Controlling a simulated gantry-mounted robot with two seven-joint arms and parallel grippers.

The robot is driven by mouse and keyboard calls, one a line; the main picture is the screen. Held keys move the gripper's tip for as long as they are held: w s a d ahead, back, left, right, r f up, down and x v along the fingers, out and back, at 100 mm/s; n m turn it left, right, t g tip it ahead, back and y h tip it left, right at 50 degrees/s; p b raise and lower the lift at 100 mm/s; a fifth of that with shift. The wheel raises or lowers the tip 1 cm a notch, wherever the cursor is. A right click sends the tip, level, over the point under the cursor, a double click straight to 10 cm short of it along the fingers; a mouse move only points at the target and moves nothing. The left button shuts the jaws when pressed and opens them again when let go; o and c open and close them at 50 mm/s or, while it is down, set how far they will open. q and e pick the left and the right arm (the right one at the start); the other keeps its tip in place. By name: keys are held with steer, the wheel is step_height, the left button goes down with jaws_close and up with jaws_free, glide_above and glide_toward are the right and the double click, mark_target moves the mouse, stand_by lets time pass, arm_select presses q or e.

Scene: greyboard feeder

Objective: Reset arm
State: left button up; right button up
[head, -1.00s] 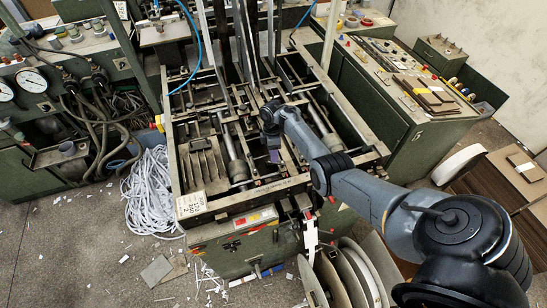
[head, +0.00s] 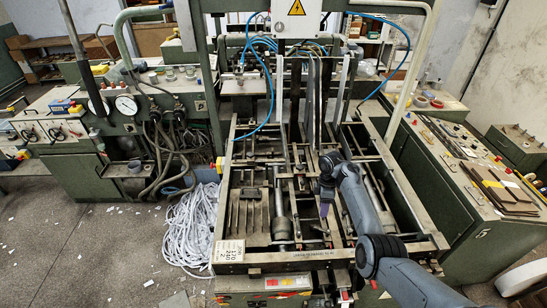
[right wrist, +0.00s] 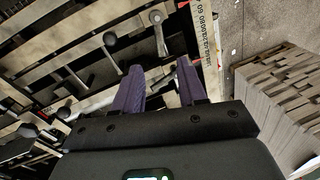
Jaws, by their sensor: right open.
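My right arm reaches in from the lower right in the head view. Its gripper (head: 325,203) hangs over the open frame of the feeder machine (head: 290,258), right of the middle and behind the front rail. In the right wrist view the two purple fingers (right wrist: 160,75) stand apart with nothing between them. The machine's rods and bars (right wrist: 95,50) show beyond them. Whether the fingertips touch any bar cannot be told. My left gripper is not in view.
Upright metal plates (head: 314,100) rise behind the gripper. A green cabinet (head: 450,165) with boards on top stands right, a gauge console (head: 75,150) left. White strips (head: 190,228) lie on the floor by the machine. A stack of grey board (right wrist: 280,90) shows in the wrist view.

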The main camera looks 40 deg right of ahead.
steer(key=s+a+f+m+t+h+p, duration=0.1)
steer(key=s+a+f+m+t+h, duration=0.25)
steer(key=s+a, duration=1)
steer(key=s+a+r+m, duration=0.1)
steer(key=s+a+r, duration=0.2)
steer(key=a, duration=0.4)
steer(key=s+a+r+m+t+y, duration=0.1)
steer(key=s+a+r, duration=0.2)
steer(key=a, duration=0.3)
steer(key=s+a+r+m+y, duration=0.1)
steer(key=s+a+r, duration=0.2)
steer(key=a, duration=0.4)
steer(key=shift+s+a+p, duration=0.3)
steer(key=shift+s+p, duration=0.1)
steer(key=shift+s, duration=0.35)
steer(key=shift+t, duration=0.25)
